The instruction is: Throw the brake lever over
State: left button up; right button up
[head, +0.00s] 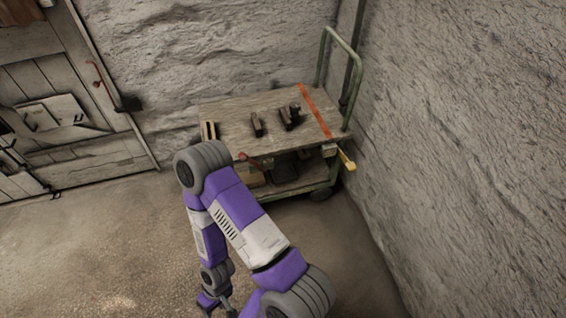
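A wheeled cart (225,116) with a wooden top and a green frame stands in the corner. A short lever with a yellow end (346,160) sticks out low at its right front corner. A thin lever with a red end (243,156) shows at the front left, close to my arm. I cannot tell for sure which is the brake lever. My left arm reaches up from the bottom and folds back down. My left gripper (222,304) is small at the bottom edge, well apart from the cart. Its fingers are unclear. My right gripper is out of view.
Dark blocks (289,116) and an orange-red strip (316,112) lie on the cart top. The lower shelf (297,180) holds dark items. Rough walls (470,150) close in behind and right. A plank door (50,90) with a red handle is left. Floor at left is clear.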

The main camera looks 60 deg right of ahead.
aim_at(242, 156)
jog(key=z, duration=1.8)
jog(key=k, duration=1.25)
jog(key=u, duration=0.75)
jog(key=i, duration=1.45)
jog(key=z, duration=1.05)
jog(key=i, duration=0.75)
